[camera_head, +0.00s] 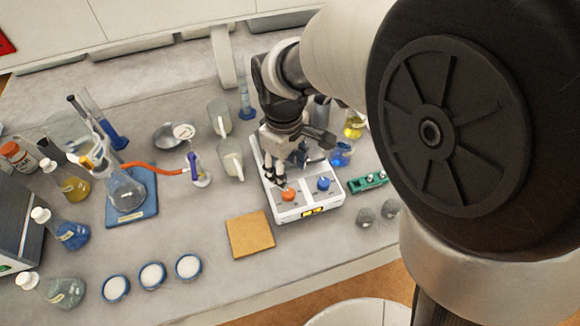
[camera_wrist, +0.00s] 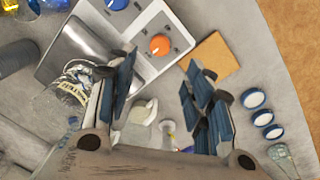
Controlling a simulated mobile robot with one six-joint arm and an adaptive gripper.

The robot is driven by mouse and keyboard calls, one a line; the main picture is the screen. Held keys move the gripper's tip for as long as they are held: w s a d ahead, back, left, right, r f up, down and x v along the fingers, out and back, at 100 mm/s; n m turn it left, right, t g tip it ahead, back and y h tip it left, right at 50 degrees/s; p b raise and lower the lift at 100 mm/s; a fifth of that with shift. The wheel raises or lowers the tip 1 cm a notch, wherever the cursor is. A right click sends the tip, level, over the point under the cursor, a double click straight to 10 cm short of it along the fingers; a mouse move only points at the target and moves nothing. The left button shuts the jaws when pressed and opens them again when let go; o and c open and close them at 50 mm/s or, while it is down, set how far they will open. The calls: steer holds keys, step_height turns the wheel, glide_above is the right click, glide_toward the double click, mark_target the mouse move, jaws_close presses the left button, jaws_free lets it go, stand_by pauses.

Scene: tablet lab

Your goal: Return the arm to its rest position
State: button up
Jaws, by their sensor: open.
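My gripper (camera_head: 279,182) is above the white device (camera_head: 300,208), close to its orange knob (camera_head: 288,195) in the head view. In the wrist view, the two fingers of my gripper (camera_wrist: 162,82) stand apart with nothing held between them. The orange knob (camera_wrist: 160,44) shows beyond the fingertips, and the blue knob (camera_wrist: 117,4) is at the top edge. Whether a fingertip touches the orange knob cannot be told. My arm reaches in from the upper right and hides part of the bench.
A tan square pad (camera_head: 250,234) lies beside the device. A flask on a blue stand (camera_head: 144,206), two pale beakers (camera_head: 231,160) and several bottles stand to the left. A green block (camera_head: 369,183) and a beaker of blue liquid (camera_head: 341,154) are to the right. Three white dishes (camera_head: 152,275) sit in front.

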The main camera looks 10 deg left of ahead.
steer(key=shift+r, duration=0.85)
